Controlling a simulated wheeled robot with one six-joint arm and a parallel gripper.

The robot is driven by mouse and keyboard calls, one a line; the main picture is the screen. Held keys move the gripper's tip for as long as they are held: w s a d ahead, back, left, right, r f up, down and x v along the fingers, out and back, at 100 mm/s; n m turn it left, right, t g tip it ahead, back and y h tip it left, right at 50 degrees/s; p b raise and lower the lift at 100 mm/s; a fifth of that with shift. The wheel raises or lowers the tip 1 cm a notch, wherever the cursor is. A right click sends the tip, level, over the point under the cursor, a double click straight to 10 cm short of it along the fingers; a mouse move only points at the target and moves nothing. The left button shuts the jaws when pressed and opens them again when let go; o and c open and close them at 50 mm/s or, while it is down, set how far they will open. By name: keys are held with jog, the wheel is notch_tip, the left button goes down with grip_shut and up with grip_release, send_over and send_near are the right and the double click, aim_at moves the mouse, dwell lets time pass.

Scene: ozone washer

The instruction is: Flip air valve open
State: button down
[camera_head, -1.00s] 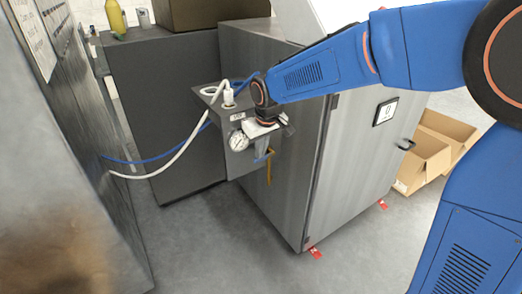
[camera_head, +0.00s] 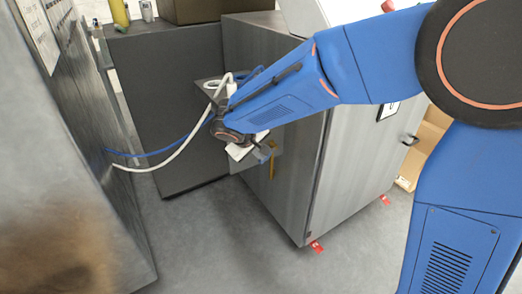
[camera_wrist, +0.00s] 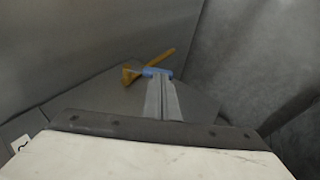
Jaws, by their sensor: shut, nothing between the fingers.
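The air valve has a yellow handle (camera_head: 271,163) that hangs downward on the side of the grey cabinet in the head view. In the wrist view the yellow handle (camera_wrist: 152,64) lies slanted just beyond my fingertips. My gripper (camera_wrist: 161,82) is shut and empty, its fingers pointing toward the handle, with a light blue part at their ends. In the head view my gripper (camera_head: 264,153) is just left of and above the handle. I cannot tell whether they touch. My wrist hides the valve's mount and the gauge.
A grey metal cabinet (camera_head: 285,170) stands beside the valve, with a darker cabinet (camera_head: 165,110) behind. A white hose (camera_head: 185,143) and a blue hose (camera_head: 165,153) cross to the left wall. Cardboard boxes (camera_head: 428,145) are at the right. The floor in front is clear.

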aim_at(263, 162)
jog(key=f+t+h, duration=0.2)
jog(key=f+n+t+h, duration=0.1)
jog(key=f+t+h, duration=0.1)
jog(key=h, duration=0.1)
jog(key=shift+w+d+f, duration=0.15)
jog(key=shift+d+f, duration=0.05)
jog(key=d+f+t+h, duration=0.1)
jog(key=w+d+f+n+t+h, duration=0.1)
jog(key=t, duration=0.1)
jog(key=shift+w+f+h, duration=0.1)
jog(key=shift+f+h, duration=0.15)
jog(key=shift+h, duration=0.05)
jog(key=shift+w+f, duration=0.1)
dwell(0.5)
